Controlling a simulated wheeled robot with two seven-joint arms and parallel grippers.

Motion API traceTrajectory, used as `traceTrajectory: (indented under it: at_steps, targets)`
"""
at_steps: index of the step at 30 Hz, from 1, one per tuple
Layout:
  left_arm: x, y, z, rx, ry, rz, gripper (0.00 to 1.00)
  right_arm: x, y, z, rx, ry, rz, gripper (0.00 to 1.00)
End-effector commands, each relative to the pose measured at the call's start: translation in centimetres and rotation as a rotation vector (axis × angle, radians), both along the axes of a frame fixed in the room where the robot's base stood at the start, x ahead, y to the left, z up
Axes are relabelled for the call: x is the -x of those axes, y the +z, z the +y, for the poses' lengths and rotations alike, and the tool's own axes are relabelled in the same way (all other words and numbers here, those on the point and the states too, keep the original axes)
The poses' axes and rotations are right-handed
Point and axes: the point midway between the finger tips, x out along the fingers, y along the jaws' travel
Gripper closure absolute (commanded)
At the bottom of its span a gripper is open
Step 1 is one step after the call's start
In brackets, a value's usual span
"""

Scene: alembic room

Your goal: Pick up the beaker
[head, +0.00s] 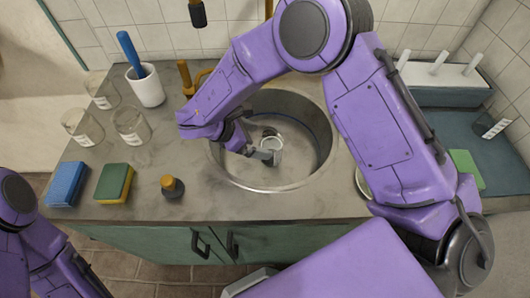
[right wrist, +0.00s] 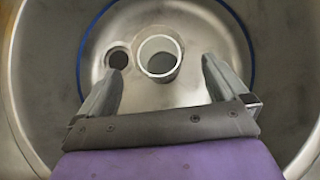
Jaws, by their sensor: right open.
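A clear beaker (head: 273,143) stands in the round metal sink (head: 323,128). In the right wrist view the beaker (right wrist: 160,57) shows its round rim from above, close to the drain hole. My right gripper (head: 262,154) reaches down into the sink, its fingers beside the beaker. In the right wrist view the jaws of the right gripper (right wrist: 162,75) are open and empty, one finger on each side of the line to the beaker. Part of my left arm shows at the lower left; its gripper is out of view.
Several glass beakers (head: 132,126) stand on the counter at the left, near a white cup with a blue-handled brush (head: 148,87). Blue (head: 66,184) and green (head: 114,183) sponges and a small dark bottle (head: 172,187) lie along the front. A brass tap (head: 187,78) stands behind the sink's left.

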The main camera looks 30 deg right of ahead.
Motion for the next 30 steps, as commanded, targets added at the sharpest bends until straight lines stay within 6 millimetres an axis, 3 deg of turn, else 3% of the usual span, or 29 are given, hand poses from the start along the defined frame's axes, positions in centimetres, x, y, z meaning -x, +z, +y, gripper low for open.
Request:
traceTrajectory:
  at_steps: [15, 22, 23, 28, 29, 30]
  targets:
    - [0.0, 3.0, 0.0, 0.0, 0.0, 0.0, 0.57, 0.0, -5.2, -5.8, 0.004, -0.003, 0.002, 0.0]
    - [0.0, 2.8, 0.0, 0.0, 0.0, 0.0, 0.57, 0.0, -5.6, -6.0, 0.003, -0.003, 0.001, 0.0]
    - [0.0, 2.8, 0.0, 0.0, 0.0, 0.0, 0.57, 0.0, -5.6, -6.0, 0.003, -0.003, 0.001, 0.03]
    - [0.0, 2.8, 0.0, 0.0, 0.0, 0.0, 0.57, 0.0, -5.6, -6.0, 0.003, -0.003, 0.001, 0.59]
    - [0.0, 2.8, 0.0, 0.0, 0.0, 0.0, 0.57, 0.0, -5.6, -6.0, 0.004, -0.003, 0.001, 0.65]
    - [0.0, 2.8, 0.0, 0.0, 0.0, 0.0, 0.57, 0.0, -5.5, -6.0, 0.004, -0.004, 0.0, 0.65]
